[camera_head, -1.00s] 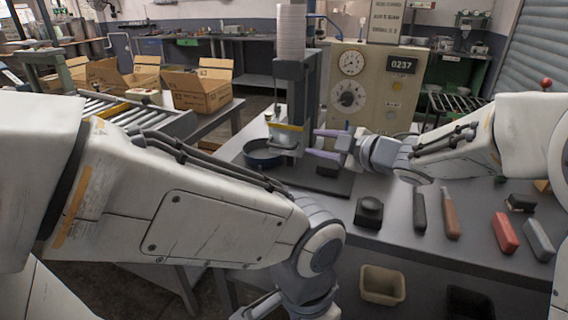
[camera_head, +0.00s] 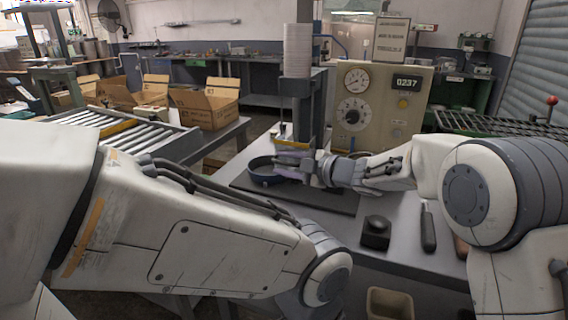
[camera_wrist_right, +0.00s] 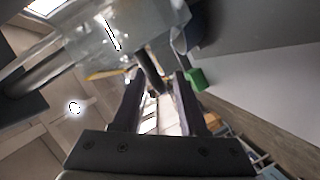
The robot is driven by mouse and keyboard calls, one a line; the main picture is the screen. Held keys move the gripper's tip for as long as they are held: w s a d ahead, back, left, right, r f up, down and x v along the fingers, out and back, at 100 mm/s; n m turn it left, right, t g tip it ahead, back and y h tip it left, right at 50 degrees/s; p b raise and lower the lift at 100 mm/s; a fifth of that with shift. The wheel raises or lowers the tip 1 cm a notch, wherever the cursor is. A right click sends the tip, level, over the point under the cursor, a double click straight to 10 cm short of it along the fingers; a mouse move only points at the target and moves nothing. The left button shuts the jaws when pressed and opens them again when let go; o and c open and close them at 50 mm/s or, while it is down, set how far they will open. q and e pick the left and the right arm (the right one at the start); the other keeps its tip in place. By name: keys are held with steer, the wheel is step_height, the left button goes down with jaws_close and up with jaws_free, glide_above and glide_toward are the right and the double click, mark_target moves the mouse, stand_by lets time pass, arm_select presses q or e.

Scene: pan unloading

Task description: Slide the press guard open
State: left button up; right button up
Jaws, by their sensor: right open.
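The press (camera_head: 297,95) stands at the back of the bench, a dark column with a pale stacked cylinder on top. A yellow-edged part of its guard (camera_head: 292,144) shows low on its front. In the right wrist view the guard looks clear (camera_wrist_right: 105,45), and a dark rod (camera_wrist_right: 150,70) shows beyond and between the fingertips. My right gripper (camera_head: 287,167) is open in front of the press, beside a dark blue pan (camera_head: 262,178). Its two fingers show apart in the right wrist view (camera_wrist_right: 158,90). Whether they touch the guard cannot be told. My left gripper is out of view.
A black block (camera_head: 376,232) and a dark-handled tool (camera_head: 427,228) lie on the bench's right side. A roller conveyor (camera_head: 140,135) and open cardboard boxes (camera_head: 205,108) are to the left.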

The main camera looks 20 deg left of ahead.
steer(key=shift+a, duration=0.1)
jaws_close()
steer(key=shift+f, duration=0.1)
stand_by(1.3)
